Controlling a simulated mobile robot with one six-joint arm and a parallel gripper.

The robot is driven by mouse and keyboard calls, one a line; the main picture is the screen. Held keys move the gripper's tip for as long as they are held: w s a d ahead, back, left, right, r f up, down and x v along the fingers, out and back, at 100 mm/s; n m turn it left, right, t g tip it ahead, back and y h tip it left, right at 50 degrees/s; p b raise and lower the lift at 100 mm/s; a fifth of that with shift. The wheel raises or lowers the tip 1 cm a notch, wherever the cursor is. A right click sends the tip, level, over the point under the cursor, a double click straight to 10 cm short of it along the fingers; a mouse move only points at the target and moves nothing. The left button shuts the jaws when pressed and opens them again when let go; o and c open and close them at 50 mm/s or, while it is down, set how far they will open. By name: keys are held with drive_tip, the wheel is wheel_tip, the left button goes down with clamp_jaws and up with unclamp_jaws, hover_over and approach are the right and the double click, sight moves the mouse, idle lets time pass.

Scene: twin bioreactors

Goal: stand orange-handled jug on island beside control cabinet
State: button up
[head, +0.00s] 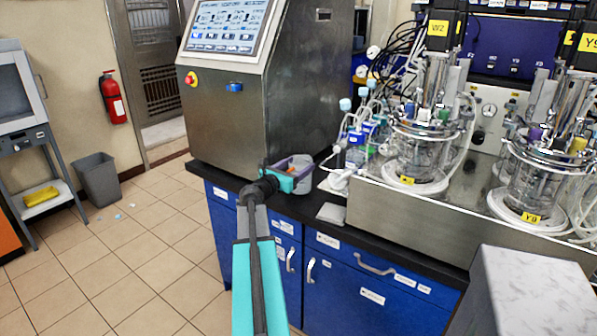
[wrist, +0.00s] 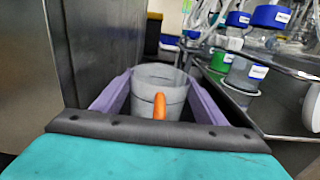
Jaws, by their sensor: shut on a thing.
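The jug (wrist: 160,84) is a pale, see-through vessel with an orange handle (wrist: 159,106) facing my wrist camera. It looks upright. My gripper (wrist: 158,90) has its two purple fingers on either side of the jug and is shut on it. In the head view the jug (head: 302,166) shows between the fingers of my gripper (head: 293,172), over the black island top (head: 310,205) beside the control cabinet (head: 255,105). The cabinet is steel with a lit screen. I cannot tell whether the jug's base touches the top, as the gripper hides it.
Bottles with blue caps and tubing (head: 358,140) stand close to the right of the jug. A steel tray (head: 420,205) holds glass bioreactors (head: 420,150). A small grey flat item (head: 331,213) lies near the island's front edge.

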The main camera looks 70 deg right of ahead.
drive_tip(key=shift+f, duration=1)
drive_tip(key=shift+f, duration=0.15)
drive_tip(key=o, duration=1.9)
drive_tip(key=shift+r, duration=0.2)
drive_tip(key=b+v, duration=0.1)
drive_tip(key=v, duration=1.1)
